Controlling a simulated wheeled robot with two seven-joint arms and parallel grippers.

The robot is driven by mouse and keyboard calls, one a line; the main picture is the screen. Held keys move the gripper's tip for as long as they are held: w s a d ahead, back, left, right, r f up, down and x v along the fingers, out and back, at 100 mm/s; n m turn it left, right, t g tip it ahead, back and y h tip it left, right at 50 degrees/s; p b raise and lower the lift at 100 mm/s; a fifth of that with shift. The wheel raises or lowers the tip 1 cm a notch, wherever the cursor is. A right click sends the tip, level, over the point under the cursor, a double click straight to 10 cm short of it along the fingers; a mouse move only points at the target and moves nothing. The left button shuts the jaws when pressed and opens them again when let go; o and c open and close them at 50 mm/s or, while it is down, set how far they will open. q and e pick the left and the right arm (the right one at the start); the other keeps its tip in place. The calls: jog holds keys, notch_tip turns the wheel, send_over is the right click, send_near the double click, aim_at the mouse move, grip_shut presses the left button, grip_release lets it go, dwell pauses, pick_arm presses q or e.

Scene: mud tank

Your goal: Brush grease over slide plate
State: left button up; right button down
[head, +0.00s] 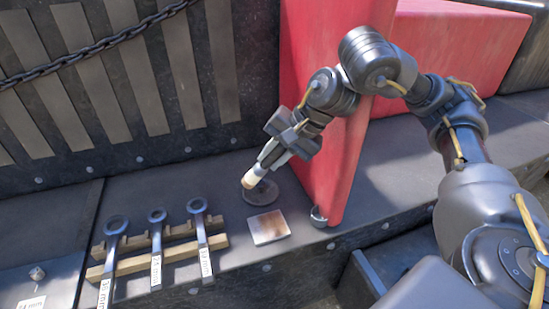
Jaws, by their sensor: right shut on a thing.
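My right gripper (275,153) reaches down from the right and is shut on a brush (253,177). The brush tilts down to the left, with a pale tip at its lower end. The tip is at a round, dark, shallow dish (263,195), over or in it; I cannot tell whether they touch. A small square slide plate (269,227) lies flat just in front of the dish, pale metal with a brownish smear. The brush is apart from the plate. The brush's upper part is hidden by the gripper. My left gripper is not in view.
Several ring-ended wrenches (157,240) with size labels lie on a wooden rack (130,264) at the left. A red upright panel (345,165) stands close right of the dish. A small grey curved part (319,217) sits at its foot. A chain (75,55) hangs behind.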

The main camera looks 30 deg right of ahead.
jog(key=shift+f, duration=0.4)
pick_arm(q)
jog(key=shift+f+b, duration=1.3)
pick_arm(e)
jog(key=shift+f, duration=2.15)
